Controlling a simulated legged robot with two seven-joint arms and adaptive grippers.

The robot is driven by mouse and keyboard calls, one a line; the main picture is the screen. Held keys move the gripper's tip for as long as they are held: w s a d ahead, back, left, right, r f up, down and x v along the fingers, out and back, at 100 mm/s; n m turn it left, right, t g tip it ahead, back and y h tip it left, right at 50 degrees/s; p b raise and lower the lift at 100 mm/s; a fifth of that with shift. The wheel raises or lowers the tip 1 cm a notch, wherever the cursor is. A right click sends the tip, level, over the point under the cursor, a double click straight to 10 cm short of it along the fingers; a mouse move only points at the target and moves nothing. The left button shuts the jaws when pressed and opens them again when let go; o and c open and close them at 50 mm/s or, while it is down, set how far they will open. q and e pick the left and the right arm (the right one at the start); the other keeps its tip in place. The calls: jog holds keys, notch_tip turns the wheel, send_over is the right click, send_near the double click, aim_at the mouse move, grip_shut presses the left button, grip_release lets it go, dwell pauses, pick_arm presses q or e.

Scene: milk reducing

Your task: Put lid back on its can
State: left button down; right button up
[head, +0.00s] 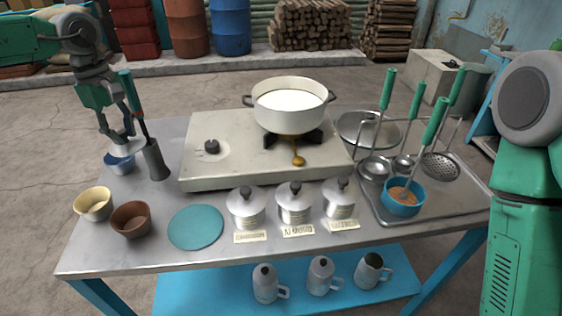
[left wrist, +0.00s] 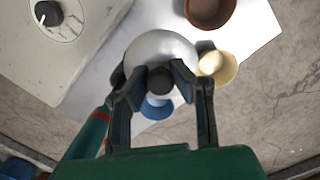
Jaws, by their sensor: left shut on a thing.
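My left gripper (head: 122,138) is shut on the dark knob of a pale metal lid (left wrist: 160,48). In the head view the lid (head: 121,146) hangs just above a small blue bowl at the table's left end; I cannot tell whether they touch. An open metal can with a handle (head: 371,271) stands at the right on the blue lower shelf. Two similar cans, a left one (head: 265,287) and a middle one (head: 321,277), wear lids with dark knobs. My right gripper is out of view.
The blue bowl (head: 119,165), a grey cylinder (head: 155,160), a cream bowl (head: 94,206) and a brown bowl (head: 131,220) are near the lid. Several lidded pots, a stove (head: 210,172) and a ladle tray (head: 450,205) fill the table (head: 100,262). The lower shelf (head: 200,296) has free room at left.

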pick_arm(q)
jog(key=shift+w+a+r+n, duration=0.15)
jog(key=shift+a+r+n, duration=0.35)
jog(key=shift+a, duration=0.15)
jog(key=shift+a+r, duration=0.15)
jog(key=shift+r, duration=0.15)
jog(key=shift+d+f, duration=0.25)
jog(key=shift+f, duration=0.2)
jog(key=b, duration=0.1)
send_over(147, 195)
jog(key=f, duration=1.3)
jog(key=shift+w+a, duration=0.1)
jog(key=shift+a, duration=0.25)
jog(key=shift+d+f, duration=0.2)
jog(key=shift+f, duration=0.25)
notch_tip(147, 195, down, 3)
jog(key=shift+f, duration=0.1)
jog(key=shift+a+f, duration=0.1)
jog(key=shift+a, duration=0.05)
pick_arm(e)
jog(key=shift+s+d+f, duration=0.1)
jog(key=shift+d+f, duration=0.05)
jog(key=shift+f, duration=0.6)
